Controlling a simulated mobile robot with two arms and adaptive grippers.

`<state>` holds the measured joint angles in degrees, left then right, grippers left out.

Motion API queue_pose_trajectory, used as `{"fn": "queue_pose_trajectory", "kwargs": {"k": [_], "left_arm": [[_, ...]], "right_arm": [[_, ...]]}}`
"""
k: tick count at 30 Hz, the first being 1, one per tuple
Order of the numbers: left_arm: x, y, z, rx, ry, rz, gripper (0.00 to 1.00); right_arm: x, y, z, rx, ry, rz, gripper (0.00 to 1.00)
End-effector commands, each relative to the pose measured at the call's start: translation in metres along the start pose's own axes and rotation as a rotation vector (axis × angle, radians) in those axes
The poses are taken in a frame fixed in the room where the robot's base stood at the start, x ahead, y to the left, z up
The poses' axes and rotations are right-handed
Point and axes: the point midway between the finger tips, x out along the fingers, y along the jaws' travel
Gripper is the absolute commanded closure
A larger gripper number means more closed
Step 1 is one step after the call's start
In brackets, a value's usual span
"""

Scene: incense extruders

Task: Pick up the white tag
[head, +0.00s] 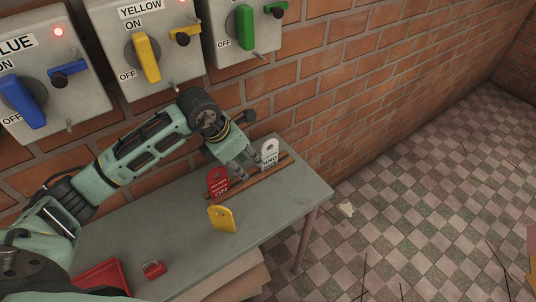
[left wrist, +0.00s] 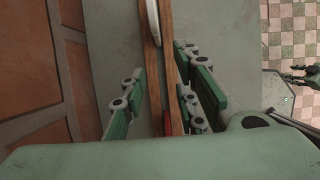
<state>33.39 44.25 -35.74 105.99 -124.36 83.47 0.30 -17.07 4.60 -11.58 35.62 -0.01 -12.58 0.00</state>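The white tag (head: 269,153) stands upright at the far end of a wooden rack on the table. It shows edge-on at the top of the left wrist view (left wrist: 153,22). My left gripper (head: 246,172) is low over the rack, between the white tag and the red tag (head: 217,182). A small part that looks like my right gripper (left wrist: 300,76) shows at the right edge.
A red padlock (head: 153,269) and a red tray (head: 103,275) are at the near left. Switch boxes (head: 150,50) hang on the brick wall behind. The tiled floor at right is mostly clear.

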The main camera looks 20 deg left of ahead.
Motion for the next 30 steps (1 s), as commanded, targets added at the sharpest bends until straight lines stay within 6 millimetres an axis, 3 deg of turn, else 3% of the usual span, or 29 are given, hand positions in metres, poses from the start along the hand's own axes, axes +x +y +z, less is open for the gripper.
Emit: {"fn": "queue_pose_trajectory", "kwargs": {"k": [1,9,18,22,29,30], "left_arm": [[0.000,-0.001,0.011,0.000,-0.003,-0.003,0.72],[0.009,0.000,0.032,0.002,-0.007,0.001,0.72],[0.024,-0.001,0.074,0.003,-0.009,0.001,0.72],[0.035,0.000,0.072,0.002,-0.007,0.001,0.72],[0.037,0.001,0.071,0.004,-0.009,0.004,0.72],[0.037,0.001,0.071,0.003,-0.008,0.003,0.75]], "right_arm": [[-0.005,0.001,0.001,0.000,-0.002,0.001,0.60],[-0.011,0.004,0.002,0.001,-0.005,0.004,0.60],[-0.025,0.003,0.002,0.002,-0.007,0.003,0.60],[-0.030,0.003,0.002,0.002,-0.007,0.003,0.60],[-0.029,0.000,0.001,0.003,-0.006,0.000,0.60],[-0.029,-0.001,0.001,0.004,-0.005,-0.002,0.60]]}}
